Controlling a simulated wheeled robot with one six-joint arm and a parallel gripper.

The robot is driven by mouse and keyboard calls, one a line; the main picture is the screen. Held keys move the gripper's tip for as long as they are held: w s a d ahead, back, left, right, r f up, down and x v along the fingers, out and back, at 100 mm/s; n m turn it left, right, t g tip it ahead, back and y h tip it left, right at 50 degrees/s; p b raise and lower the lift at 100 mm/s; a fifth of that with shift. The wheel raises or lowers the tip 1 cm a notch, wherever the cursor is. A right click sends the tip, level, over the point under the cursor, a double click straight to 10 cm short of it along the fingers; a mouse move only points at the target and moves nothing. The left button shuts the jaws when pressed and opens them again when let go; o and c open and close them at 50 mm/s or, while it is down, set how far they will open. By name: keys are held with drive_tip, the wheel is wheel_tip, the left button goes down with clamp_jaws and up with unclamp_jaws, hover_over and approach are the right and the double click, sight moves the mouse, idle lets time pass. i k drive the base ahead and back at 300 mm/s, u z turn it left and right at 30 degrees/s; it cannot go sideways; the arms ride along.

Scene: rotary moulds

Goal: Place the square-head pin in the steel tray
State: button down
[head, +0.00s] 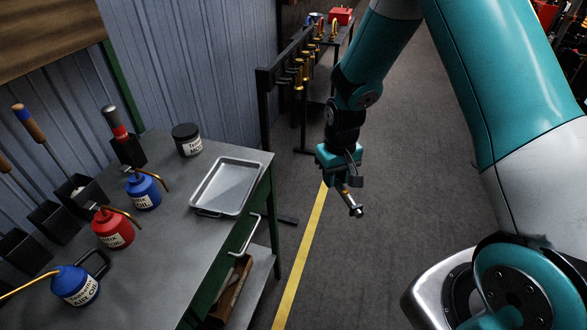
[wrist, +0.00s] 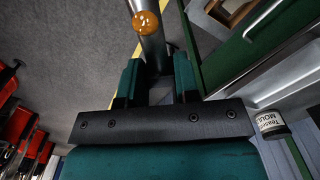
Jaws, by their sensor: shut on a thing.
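The steel tray (head: 226,187) lies empty on the grey workbench, near its right edge. My gripper (head: 346,181) is shut on a silver metal pin (head: 353,204), out over the floor to the right of the bench and apart from the tray. The pin slants down and to the right, and its free end looks blocky. In the wrist view, the pin (wrist: 153,48) sticks out from between the fingers of my gripper (wrist: 158,80), with a round amber part on it. The held end is hidden by the fingers, and the head's exact shape is hard to tell.
A dark jar (head: 187,140) stands behind the tray. Blue (head: 143,191) and red (head: 112,229) oil cans stand to its left, with tool holders behind. A rack of brass-coloured tools (head: 300,68) stands beyond the bench. The floor around my gripper is clear.

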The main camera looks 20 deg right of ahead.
sight(229, 188)
drive_tip(key=z, duration=1.35)
drive_tip(key=i, duration=1.1)
drive_tip(key=u, duration=2.95)
